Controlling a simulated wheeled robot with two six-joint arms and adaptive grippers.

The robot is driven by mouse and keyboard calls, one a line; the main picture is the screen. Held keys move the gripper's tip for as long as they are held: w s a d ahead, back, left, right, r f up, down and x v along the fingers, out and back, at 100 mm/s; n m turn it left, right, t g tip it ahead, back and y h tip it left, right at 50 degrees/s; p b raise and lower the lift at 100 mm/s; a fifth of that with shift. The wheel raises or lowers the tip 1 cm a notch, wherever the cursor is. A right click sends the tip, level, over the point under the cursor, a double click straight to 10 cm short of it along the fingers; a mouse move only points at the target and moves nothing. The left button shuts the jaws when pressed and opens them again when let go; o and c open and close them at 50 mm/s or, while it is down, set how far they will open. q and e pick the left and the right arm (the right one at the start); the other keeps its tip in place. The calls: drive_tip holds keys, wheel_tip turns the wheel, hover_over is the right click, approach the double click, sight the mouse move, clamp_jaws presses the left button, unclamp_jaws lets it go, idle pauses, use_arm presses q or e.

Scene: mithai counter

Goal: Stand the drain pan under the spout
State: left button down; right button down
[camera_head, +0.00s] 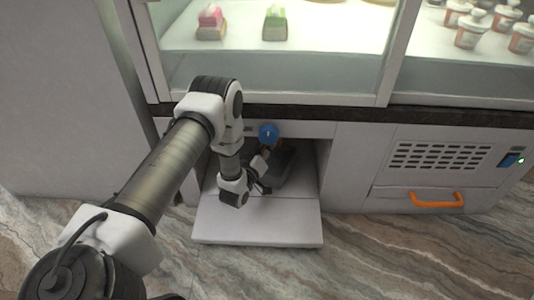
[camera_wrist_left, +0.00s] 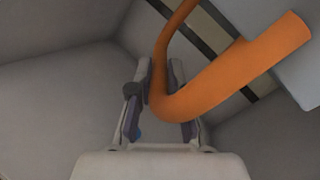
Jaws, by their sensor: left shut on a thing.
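My left gripper (camera_head: 262,186) reaches into the open bay under the counter, beside a dark grey thing (camera_head: 285,166) that looks like the drain pan. The tube looks like the spout. A blue round knob (camera_head: 268,132) is at the bay's top edge. My right gripper is not in view.
A white panel (camera_head: 258,224) lies flat in front of the bay. To the right are a vent grille (camera_head: 440,155) and an orange handle (camera_head: 437,201). The glass display case stands above the dark counter edge (camera_head: 350,115). The marbled floor in front is clear.

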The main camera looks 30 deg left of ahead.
use_arm(q)
drive_tip(key=shift+r, duration=0.15)
drive_tip(key=shift+f, duration=0.2)
drive_tip(key=c, duration=1.1)
unclamp_jaws()
